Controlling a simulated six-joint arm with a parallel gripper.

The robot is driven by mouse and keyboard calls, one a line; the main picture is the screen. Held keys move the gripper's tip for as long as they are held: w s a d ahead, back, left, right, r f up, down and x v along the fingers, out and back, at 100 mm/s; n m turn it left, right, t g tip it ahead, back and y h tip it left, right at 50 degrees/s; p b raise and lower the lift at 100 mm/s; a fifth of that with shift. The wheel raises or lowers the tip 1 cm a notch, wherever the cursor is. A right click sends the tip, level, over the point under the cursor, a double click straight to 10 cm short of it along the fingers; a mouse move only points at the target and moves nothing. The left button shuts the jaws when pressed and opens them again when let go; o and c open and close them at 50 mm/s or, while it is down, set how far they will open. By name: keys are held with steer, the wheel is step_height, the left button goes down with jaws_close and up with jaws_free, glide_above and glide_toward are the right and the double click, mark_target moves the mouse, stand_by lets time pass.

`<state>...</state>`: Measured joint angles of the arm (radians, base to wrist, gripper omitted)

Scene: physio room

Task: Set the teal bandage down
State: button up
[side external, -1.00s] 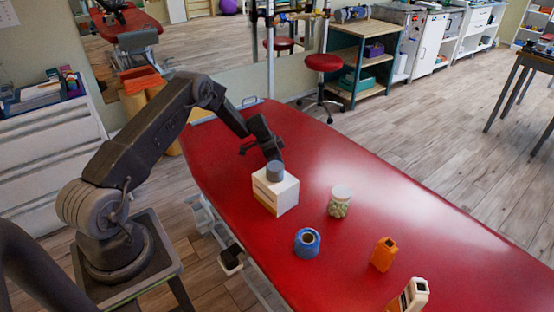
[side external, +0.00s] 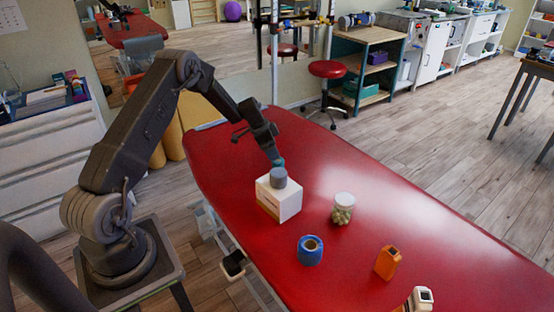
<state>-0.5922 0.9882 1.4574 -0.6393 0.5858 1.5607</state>
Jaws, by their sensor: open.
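A short greyish-teal roll, which I take for the teal bandage (side external: 278,178), rests upright on top of a white box (side external: 288,204) on the red treatment table. My gripper (side external: 277,161) is just above the roll, pointing down. It is open. A small teal patch shows at the fingertips. The fingers are small and dark in this view, and I cannot tell whether they still touch the roll's top.
On the red table (side external: 420,230) stand a lidded jar (side external: 343,208), a blue tape roll (side external: 310,250), an orange bottle (side external: 387,262) and a white-topped item (side external: 422,296) at the bottom edge. The table's far right is clear.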

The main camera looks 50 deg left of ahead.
steer(key=s+d+r+n, duration=0.1)
steer(key=s+d+r, duration=0.3)
steer(key=d+r, duration=0.65)
steer(key=s+d+r+n, duration=0.1)
steer(key=s+d+r, duration=0.5)
steer(key=r, duration=0.7)
steer(key=s+d+r+n, duration=0.1)
steer(key=s+d, duration=0.3)
steer(key=s, duration=0.3)
steer(key=s+d+r+n+t+y, duration=0.1)
steer(key=s+d+r, duration=0.1)
steer(key=s+d, duration=0.2)
steer(key=s+d+r+n+y, duration=0.1)
steer(key=s+d, duration=0.3)
steer(key=s, duration=0.7)
steer(key=shift+r+t, duration=0.3)
steer(key=shift+r, duration=0.3)
